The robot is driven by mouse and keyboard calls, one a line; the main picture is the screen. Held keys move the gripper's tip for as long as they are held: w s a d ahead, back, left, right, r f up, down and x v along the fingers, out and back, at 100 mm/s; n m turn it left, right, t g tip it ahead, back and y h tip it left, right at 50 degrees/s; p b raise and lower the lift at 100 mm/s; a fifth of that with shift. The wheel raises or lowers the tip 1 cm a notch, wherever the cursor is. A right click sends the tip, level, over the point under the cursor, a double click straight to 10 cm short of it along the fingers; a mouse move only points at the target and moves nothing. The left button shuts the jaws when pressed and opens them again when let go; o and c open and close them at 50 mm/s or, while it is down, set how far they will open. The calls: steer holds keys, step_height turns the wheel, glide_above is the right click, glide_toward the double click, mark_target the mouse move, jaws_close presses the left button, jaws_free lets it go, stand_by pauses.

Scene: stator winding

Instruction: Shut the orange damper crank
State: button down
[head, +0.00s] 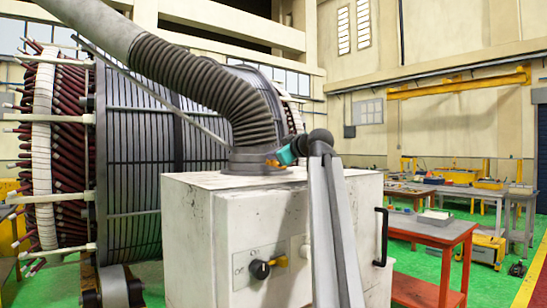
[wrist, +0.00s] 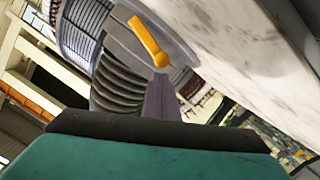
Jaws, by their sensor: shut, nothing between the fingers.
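The orange damper crank (wrist: 148,40) is on the grey collar at the foot of the ribbed duct, on top of the white cabinet. In the wrist view it is a short orange lever with a round end, lying slantwise across the collar. In the head view only a small orange part of the crank (head: 272,163) shows beside my gripper (head: 284,156). My gripper is shut and empty, its teal end close to the crank at the collar's right side. I cannot tell whether it touches the crank. In the wrist view my gripper (wrist: 160,127) fills the bottom edge.
The ribbed duct (head: 215,90) rises to the upper left. A large stator (head: 130,150) stands behind. Red-topped benches (head: 430,231) are at right.

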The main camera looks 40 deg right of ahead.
steer(key=s+a+r, duration=0.3)
steer(key=s+r, duration=0.1)
steer(key=s, duration=0.5)
steer(key=shift+s+a+r, duration=0.25)
steer(key=shift+a+r, duration=0.1)
stand_by(0.5)
